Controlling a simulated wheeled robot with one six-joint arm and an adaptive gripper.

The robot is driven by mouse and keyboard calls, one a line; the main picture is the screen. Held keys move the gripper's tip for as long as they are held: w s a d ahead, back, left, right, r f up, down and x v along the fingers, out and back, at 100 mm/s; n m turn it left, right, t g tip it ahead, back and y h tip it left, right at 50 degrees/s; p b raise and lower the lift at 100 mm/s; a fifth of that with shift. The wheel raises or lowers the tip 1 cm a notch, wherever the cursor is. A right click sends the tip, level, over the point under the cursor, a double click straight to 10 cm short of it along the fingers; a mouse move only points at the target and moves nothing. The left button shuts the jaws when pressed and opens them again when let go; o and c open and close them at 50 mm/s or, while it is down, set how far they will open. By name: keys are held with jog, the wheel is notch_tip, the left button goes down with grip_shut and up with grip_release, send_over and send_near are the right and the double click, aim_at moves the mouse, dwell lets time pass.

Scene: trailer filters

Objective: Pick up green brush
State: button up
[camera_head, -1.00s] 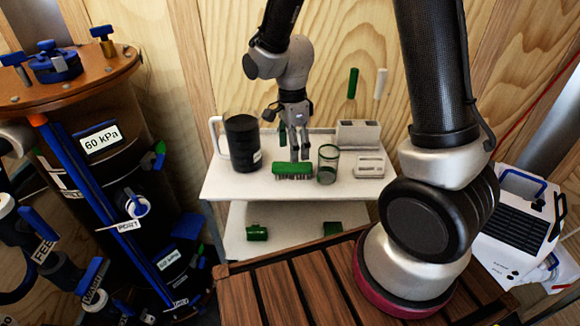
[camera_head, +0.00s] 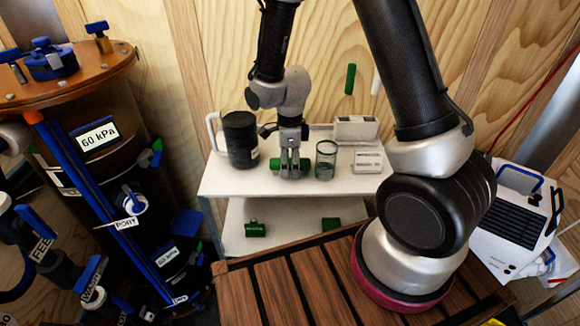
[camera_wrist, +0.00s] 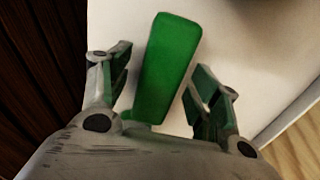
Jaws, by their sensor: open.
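The green brush (camera_head: 304,165) lies on the white upper shelf (camera_head: 225,185), between a black mug and a glass. My gripper (camera_head: 290,174) is down at the brush and its fingers hide the brush's middle; only its green ends show on either side. In the wrist view the brush's smooth green back (camera_wrist: 168,65) lies between the two spread fingers of my gripper (camera_wrist: 162,68), with a gap on each side. The gripper is open. The bristles are hidden in the wrist view.
The black mug (camera_head: 240,140) stands close left and the glass (camera_head: 325,160) close right of the brush. A white box (camera_head: 368,161) and a holder (camera_head: 355,128) stand further right. Green items (camera_head: 256,228) lie on the lower shelf. A wooden slatted top (camera_head: 300,275) is in front.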

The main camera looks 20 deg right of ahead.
aim_at(290, 161)
jog(key=c, duration=1.1)
notch_tip(290, 161, up, 18)
jog(key=shift+r, duration=0.1)
